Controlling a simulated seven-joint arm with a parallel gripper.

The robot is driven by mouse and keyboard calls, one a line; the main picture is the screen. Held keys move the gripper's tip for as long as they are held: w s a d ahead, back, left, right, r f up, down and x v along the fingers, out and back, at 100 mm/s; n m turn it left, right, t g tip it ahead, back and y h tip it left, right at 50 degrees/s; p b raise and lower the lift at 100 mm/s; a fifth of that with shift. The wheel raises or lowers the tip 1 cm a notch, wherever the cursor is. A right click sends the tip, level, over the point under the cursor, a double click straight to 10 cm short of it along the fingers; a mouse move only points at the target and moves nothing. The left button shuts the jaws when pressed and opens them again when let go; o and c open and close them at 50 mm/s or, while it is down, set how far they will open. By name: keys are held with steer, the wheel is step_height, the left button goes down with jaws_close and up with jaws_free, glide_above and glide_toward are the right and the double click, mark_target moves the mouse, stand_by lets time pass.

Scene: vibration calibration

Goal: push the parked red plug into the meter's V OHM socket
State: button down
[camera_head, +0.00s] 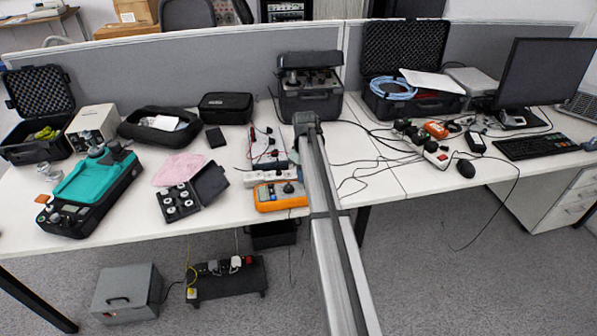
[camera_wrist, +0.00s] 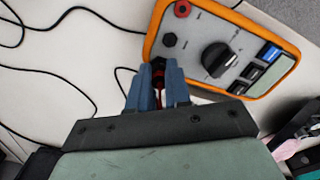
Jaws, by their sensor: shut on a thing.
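The orange-edged meter (camera_wrist: 205,45) lies at the upper right of the wrist view, with a grey face and a large black knob (camera_wrist: 217,58). It also shows in the head view (camera_head: 268,197), beside my arm. A red socket (camera_wrist: 182,9) and a black socket (camera_wrist: 169,40) sit along its left side. My gripper (camera_wrist: 158,82) has blue fingers shut on the red plug (camera_wrist: 158,74), at the meter's lower left corner. The fingers cover most of the plug. I cannot tell whether its tip touches a socket. My gripper is not clearly visible in the head view.
Black leads (camera_wrist: 60,68) loop over the white table left of my gripper. The table's front edge is close to the meter.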

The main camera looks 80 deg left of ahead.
steer(key=c, duration=1)
jaws_free()
steer(key=shift+r, duration=0.15)
steer(key=shift+r, duration=2.35)
steer(key=shift+r, duration=0.1)
step_height(320, 180, up, 14)
steer(key=shift+f, duration=0.2)
